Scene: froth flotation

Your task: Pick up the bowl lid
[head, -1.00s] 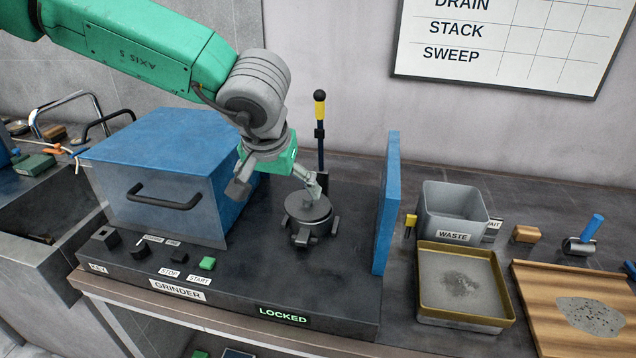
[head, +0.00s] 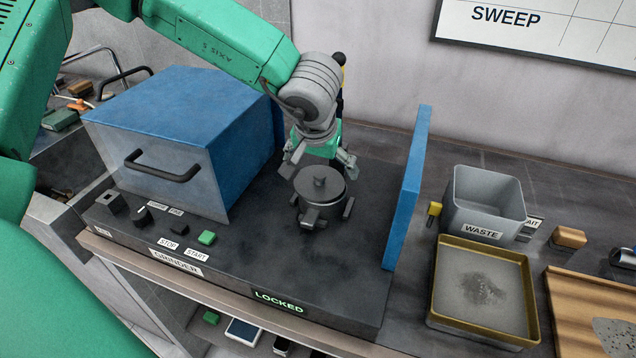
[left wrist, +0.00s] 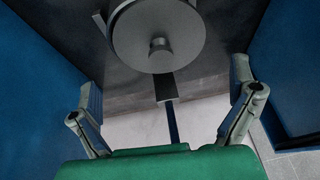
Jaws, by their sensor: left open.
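The bowl lid (head: 320,184) is a dark grey disc with a short central knob, seated on the clamped bowl (head: 318,212) of the grinder. In the left wrist view the lid (left wrist: 158,38) shows from above with its knob near the middle. My left gripper (head: 318,164) is open and empty, just behind and above the lid in the head view. In the left wrist view its two fingers (left wrist: 170,102) are spread wide, with the lid beyond them and apart from them. My right gripper is not in view.
A blue hood (head: 185,120) with a black handle stands left of the bowl, and a blue panel (head: 408,190) stands to its right. A lever (head: 340,68) is partly hidden behind my arm. The waste bin (head: 488,205) and a sand tray (head: 435,290) lie further right.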

